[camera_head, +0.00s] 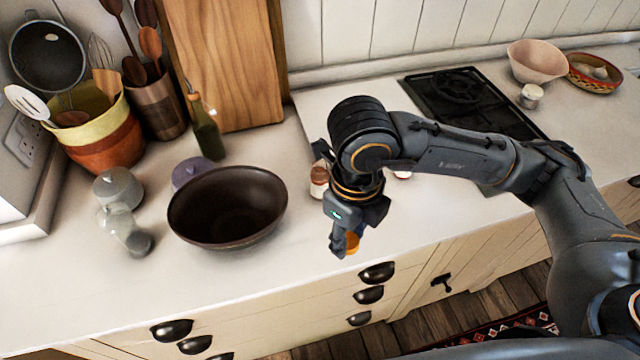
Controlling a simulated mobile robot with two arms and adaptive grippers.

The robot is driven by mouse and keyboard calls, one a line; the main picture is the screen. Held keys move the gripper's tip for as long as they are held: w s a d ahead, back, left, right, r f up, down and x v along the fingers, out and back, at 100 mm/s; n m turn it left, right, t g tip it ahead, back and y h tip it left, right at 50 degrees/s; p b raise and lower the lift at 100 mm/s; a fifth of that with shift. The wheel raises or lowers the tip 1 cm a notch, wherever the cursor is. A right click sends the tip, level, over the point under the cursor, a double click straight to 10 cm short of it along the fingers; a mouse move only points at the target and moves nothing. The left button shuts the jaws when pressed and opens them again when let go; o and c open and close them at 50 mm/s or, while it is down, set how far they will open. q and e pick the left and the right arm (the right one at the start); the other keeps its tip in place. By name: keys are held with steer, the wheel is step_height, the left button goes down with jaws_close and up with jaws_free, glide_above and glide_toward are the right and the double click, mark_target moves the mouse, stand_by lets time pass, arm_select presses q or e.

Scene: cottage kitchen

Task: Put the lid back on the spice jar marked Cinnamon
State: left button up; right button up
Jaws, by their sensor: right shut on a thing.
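My right gripper (345,248) points down over the front edge of the counter. It is shut on a small orange thing (353,243), mostly hidden by the fingers; it may be the lid, but I cannot tell for sure. A small jar (319,181) with a reddish-brown upper part and a pale band stands on the counter just behind and left of the gripper. Another small white and red item (402,175) shows partly under my right forearm. No Cinnamon marking is readable from here. My left gripper is not in view.
A dark brown bowl (228,208) stands left of the gripper. A black hob (470,100) and bowls (537,62) are at the right. The counter's front strip (210,275) is clear.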

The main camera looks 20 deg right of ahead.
steer(key=n, duration=0.2)
steer(key=d+n, duration=0.1)
steer(key=n, duration=0.1)
steer(key=w+n, duration=0.1)
steer(key=n, duration=0.2)
steer(key=shift+d+f, duration=0.25)
steer(key=shift+d, duration=0.05)
steer(key=d+n, duration=0.1)
steer(key=n, duration=0.6)
steer(key=w+d+n, duration=0.1)
steer(key=d+n, duration=0.1)
steer(key=n, duration=0.5)
steer(key=w+d+n, duration=0.1)
steer(key=d+n, duration=0.1)
steer(key=n, duration=0.6)
steer(key=shift+w+f+b, duration=0.1)
steer(key=shift+f+b, duration=0.25)
steer(key=shift+f, duration=0.05)
